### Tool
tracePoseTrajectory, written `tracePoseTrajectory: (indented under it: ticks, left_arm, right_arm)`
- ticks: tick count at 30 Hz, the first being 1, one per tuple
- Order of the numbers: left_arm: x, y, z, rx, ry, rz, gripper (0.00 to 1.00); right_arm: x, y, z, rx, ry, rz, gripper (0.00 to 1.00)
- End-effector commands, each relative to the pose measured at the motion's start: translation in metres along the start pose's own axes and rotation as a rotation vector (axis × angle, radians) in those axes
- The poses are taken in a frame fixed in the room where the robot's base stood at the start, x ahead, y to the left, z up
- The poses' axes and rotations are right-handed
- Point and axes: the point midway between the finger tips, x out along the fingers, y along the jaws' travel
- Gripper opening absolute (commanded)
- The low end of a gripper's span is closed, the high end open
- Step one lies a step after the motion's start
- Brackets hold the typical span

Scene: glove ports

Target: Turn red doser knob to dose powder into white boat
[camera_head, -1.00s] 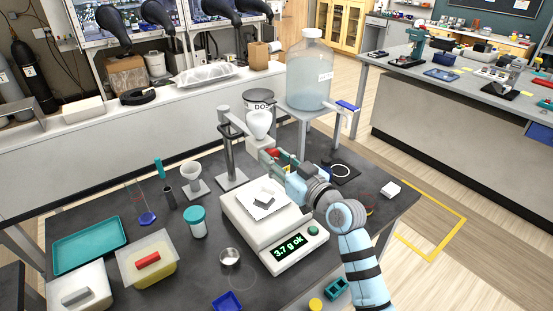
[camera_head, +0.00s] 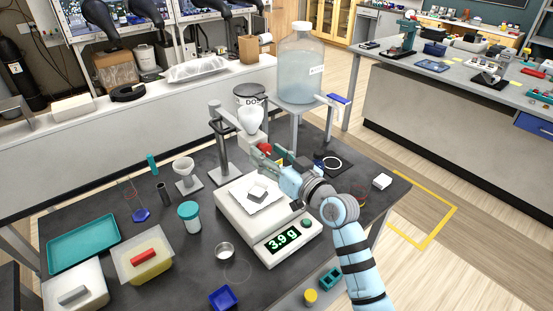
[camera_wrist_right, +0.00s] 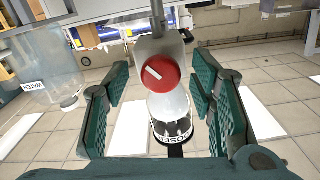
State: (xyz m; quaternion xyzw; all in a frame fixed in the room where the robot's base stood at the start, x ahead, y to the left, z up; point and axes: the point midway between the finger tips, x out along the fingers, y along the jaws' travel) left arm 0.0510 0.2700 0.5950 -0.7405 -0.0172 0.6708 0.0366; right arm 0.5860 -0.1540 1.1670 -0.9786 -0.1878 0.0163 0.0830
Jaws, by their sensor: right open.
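The red doser knob (camera_wrist_right: 163,73) with a white pointer mark is in the right wrist view, ahead of my right gripper (camera_wrist_right: 160,100). The gripper's green fingers are open on either side of the view, and the knob lies between and beyond them, apart. In the head view the knob (camera_head: 264,148) shows just beside the right gripper's tips (camera_head: 262,158). The doser (camera_head: 251,122) holds a white flask on a grey stand. The white boat (camera_head: 259,195) lies on the scale (camera_head: 262,228) pan with a grey piece in it; the display reads 3.9 g. My left gripper is not in view.
A large water bottle (camera_head: 303,65) stands behind the doser on a raised stand. A white funnel (camera_head: 183,170), a teal-capped jar (camera_head: 189,216) and a teal tray (camera_head: 84,242) stand left of the scale.

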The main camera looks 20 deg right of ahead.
Motion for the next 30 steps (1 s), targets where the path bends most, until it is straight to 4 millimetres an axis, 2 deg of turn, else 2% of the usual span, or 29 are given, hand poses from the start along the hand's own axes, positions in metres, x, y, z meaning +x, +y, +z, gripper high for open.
tracePoseTrajectory:
  ticks: [5,9,13,18,30]
  left_arm:
    - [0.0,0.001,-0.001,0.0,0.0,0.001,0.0]
    - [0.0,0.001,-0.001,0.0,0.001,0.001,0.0]
    - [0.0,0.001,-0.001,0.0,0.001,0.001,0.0]
    - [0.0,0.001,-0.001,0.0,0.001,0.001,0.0]
    - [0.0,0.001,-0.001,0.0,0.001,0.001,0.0]
  right_arm:
    - [-0.038,0.001,0.001,-0.005,-0.002,0.001,0.51]
    - [-0.078,0.001,0.002,-0.006,-0.005,0.001,0.51]
    - [-0.104,0.001,0.001,-0.005,-0.004,0.001,0.51]
    - [-0.116,0.0,0.0,0.0,-0.001,-0.002,0.51]
    - [-0.116,0.0,0.003,0.0,-0.008,0.0,0.51]
